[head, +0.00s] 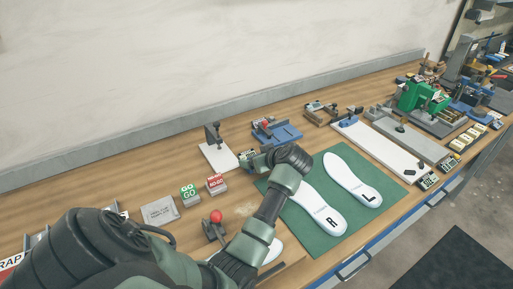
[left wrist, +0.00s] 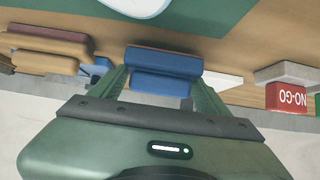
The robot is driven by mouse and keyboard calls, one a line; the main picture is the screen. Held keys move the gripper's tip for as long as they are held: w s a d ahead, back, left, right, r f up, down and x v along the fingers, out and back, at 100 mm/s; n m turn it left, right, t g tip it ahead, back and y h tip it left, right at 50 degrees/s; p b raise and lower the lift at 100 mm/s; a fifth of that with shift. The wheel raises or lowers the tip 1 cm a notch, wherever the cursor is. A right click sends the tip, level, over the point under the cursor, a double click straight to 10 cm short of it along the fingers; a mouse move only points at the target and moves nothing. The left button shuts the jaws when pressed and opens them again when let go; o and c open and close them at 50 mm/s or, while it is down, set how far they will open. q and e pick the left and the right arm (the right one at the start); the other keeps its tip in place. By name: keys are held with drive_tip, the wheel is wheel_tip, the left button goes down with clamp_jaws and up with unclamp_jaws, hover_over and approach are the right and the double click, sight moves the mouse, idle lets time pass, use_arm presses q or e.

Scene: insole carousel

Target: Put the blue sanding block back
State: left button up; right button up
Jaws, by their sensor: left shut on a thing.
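The blue sanding block (left wrist: 163,62) is between the two fingers of my left gripper (left wrist: 160,88) in the left wrist view. The gripper is shut on it. In the head view my left arm reaches over the bench from the lower left, and the gripper (head: 247,160) is beside the back left corner of the green mat. The block is too small and covered there to make out clearly. I cannot tell whether it touches the bench. My right gripper is not in view.
A white plate fixture (head: 217,156) and a blue fixture (head: 284,133) stand close behind the gripper. The red NO-GO block (head: 216,184) and green GO block (head: 190,196) are to its left. White insoles (head: 318,207) lie on the green mat (head: 310,241).

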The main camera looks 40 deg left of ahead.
use_arm(q)
drive_tip(key=shift+f, duration=0.45)
drive_tip(key=o, duration=1.5)
